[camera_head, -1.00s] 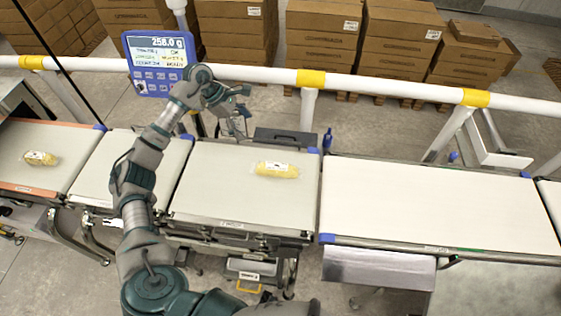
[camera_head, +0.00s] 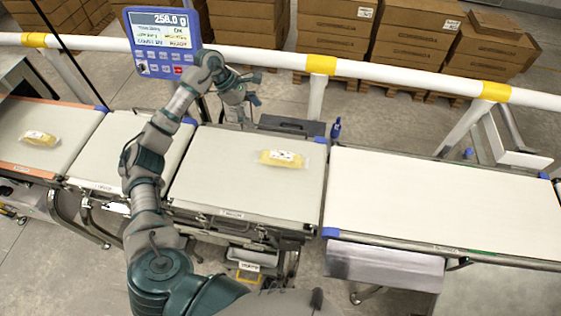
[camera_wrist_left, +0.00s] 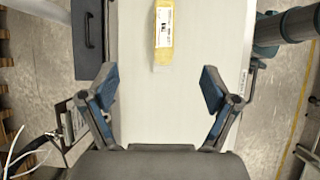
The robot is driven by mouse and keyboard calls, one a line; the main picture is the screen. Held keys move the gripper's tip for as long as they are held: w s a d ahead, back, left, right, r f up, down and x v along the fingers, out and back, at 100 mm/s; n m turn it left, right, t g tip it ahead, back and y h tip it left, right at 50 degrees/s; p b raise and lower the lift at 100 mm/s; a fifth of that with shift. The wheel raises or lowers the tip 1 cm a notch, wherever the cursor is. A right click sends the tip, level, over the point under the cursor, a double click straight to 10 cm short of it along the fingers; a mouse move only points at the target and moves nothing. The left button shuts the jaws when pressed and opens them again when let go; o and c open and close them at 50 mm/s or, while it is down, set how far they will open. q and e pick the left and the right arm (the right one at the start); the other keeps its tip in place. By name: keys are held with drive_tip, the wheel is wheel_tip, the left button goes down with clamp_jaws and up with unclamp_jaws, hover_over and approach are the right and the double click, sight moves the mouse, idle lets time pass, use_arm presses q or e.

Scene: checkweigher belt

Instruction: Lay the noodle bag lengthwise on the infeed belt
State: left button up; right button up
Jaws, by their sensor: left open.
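A yellow noodle bag with a white label (camera_head: 296,159) lies flat on the middle grey belt (camera_head: 225,190), its long side running along the belt line. A similar yellow bag (camera_head: 38,138) lies on the orange-edged belt (camera_head: 14,165) at the far left; which belt is the infeed I cannot tell. My left gripper (camera_head: 240,94) is open and empty, over the far edge of the middle belt and left of its bag. In the wrist view, the open fingers (camera_wrist_left: 158,82) are apart over bare belt, with a bag (camera_wrist_left: 163,40) ahead of them. My right gripper is not in view.
A blue display (camera_head: 163,42) reading 258.0 g stands behind the belts. A white rail (camera_head: 400,76) runs behind them, with cartons (camera_head: 330,22) beyond. A dark case (camera_head: 292,125) sits at the middle belt's far edge. The right belt (camera_head: 440,195) is empty.

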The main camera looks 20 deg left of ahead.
use_arm(q)
wheel_tip(320, 180, down, 6)
drive_tip(key=b, duration=0.5)
approach(278, 154)
drive_tip(key=x, duration=0.7)
drive_tip(key=shift+w+a+p, duration=0.1)
drive_tip(key=shift+w+p, duration=0.2)
drive_tip(key=shift+d+f, duration=0.3)
drive_tip(key=shift+f, duration=0.1)
drive_tip(key=x, duration=0.4)
drive_tip(key=shift+s+d+f+p, duration=0.15)
drive_tip(key=shift+f+p, duration=0.15)
drive_tip(key=shift+f, duration=0.05)
drive_tip(key=c, duration=1.5)
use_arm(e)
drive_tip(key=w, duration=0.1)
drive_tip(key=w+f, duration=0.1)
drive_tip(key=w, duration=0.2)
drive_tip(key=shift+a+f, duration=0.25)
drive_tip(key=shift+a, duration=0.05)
use_arm(q)
drive_tip(key=shift+o, duration=0.2)
drive_tip(key=shift+r, duration=0.15)
